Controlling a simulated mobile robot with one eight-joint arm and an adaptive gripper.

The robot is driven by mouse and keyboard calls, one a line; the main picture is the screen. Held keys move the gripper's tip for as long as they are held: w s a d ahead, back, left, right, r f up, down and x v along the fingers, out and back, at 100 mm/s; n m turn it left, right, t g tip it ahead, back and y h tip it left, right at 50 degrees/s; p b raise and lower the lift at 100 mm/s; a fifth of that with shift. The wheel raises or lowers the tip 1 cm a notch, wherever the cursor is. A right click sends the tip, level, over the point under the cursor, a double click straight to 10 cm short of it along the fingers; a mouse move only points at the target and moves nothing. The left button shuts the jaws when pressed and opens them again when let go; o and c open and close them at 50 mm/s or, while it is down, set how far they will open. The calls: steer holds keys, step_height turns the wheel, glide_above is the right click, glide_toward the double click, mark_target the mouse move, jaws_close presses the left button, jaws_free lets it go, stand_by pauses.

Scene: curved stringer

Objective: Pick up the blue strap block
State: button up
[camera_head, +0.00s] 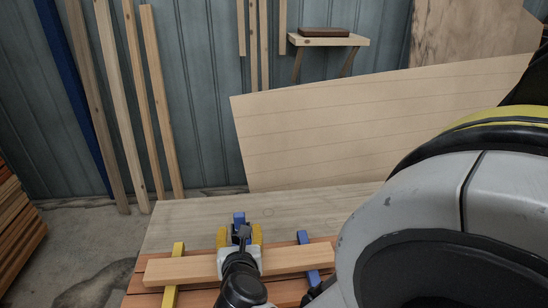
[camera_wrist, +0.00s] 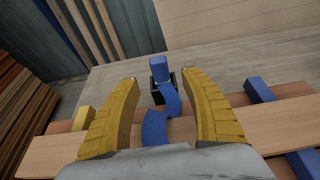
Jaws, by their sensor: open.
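The blue strap block (camera_wrist: 160,66) stands in front of my gripper in the wrist view, upright in or behind a small dark holder. A curved blue strap (camera_wrist: 170,100) runs from it back toward my palm, between the fingers. In the head view the block's blue top (camera_head: 239,218) shows just beyond my gripper (camera_head: 239,233). My gripper (camera_wrist: 160,80) is open, with one yellow finger on each side of the strap and a gap on both sides. The fingertips are near the block. My wrist hides part of the board below.
A light wooden plank (camera_head: 294,260) lies across reddish boards on the bench (camera_head: 185,223). A yellow bar (camera_head: 175,272) and a blue bar (camera_head: 309,257) cross under it. A large pale panel (camera_head: 340,125) leans behind. The bench beyond the block looks clear.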

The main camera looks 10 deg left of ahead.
mark_target(240, 220)
steer(key=b+x, duration=0.2)
steer(key=x, duration=0.6)
steer(key=shift+w+r, duration=0.1)
steer(key=shift+r, duration=0.15)
jaws_close()
